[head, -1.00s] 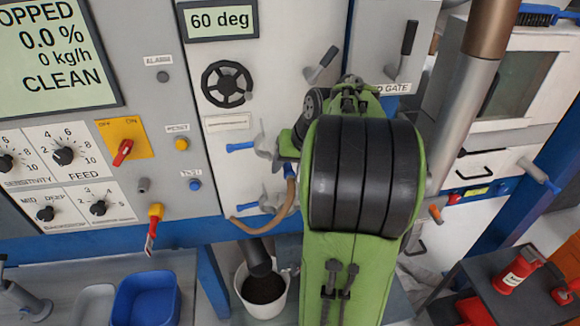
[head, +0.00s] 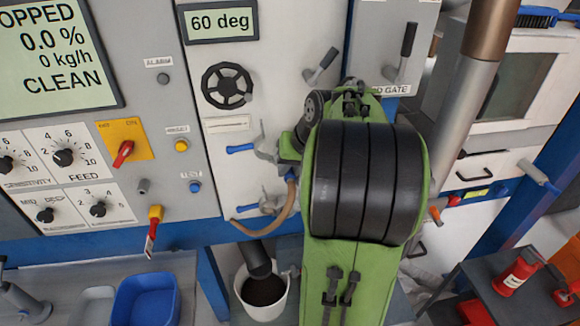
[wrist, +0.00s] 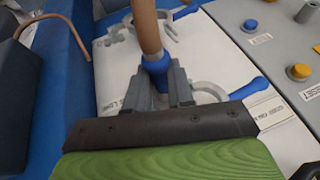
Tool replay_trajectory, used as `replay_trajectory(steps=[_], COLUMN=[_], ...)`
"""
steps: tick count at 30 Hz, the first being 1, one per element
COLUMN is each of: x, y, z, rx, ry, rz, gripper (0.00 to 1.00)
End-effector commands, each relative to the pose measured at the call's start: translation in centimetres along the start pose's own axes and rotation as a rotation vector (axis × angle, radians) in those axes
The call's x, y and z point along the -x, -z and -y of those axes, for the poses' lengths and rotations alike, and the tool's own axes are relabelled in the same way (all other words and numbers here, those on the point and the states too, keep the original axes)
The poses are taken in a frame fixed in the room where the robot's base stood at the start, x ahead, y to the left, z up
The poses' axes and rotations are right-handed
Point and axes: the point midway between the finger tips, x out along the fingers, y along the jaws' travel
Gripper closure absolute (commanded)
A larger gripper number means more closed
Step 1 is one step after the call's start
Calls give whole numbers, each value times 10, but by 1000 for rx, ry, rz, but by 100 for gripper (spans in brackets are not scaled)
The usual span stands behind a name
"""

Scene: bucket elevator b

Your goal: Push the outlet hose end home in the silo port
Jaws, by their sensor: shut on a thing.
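The brown outlet hose (head: 277,224) curves from the white panel up to my gripper; it also shows in the wrist view (wrist: 147,25). Its end carries a blue cuff (wrist: 157,68). My gripper (wrist: 160,92) is shut on this hose end, with a grey finger on each side of the cuff. In the head view my green and black arm hides most of the gripper. I cannot make out the silo port, or whether the hose end touches it.
Two clamps with blue handles, upper (head: 240,149) and lower (head: 248,208), stick out from the white panel close to the gripper. Below, a white bucket (head: 284,302) holds dark material under a black spout (head: 257,258). A blue bin (head: 147,297) stands at lower left.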

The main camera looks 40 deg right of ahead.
Motion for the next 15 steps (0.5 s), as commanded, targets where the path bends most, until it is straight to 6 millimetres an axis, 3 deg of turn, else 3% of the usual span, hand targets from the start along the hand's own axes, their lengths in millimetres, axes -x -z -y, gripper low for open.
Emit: replay_trajectory(steps=[15], x=[3], y=[-8], z=[0], rx=[1], ry=[0], rz=[-1], gripper=[100])
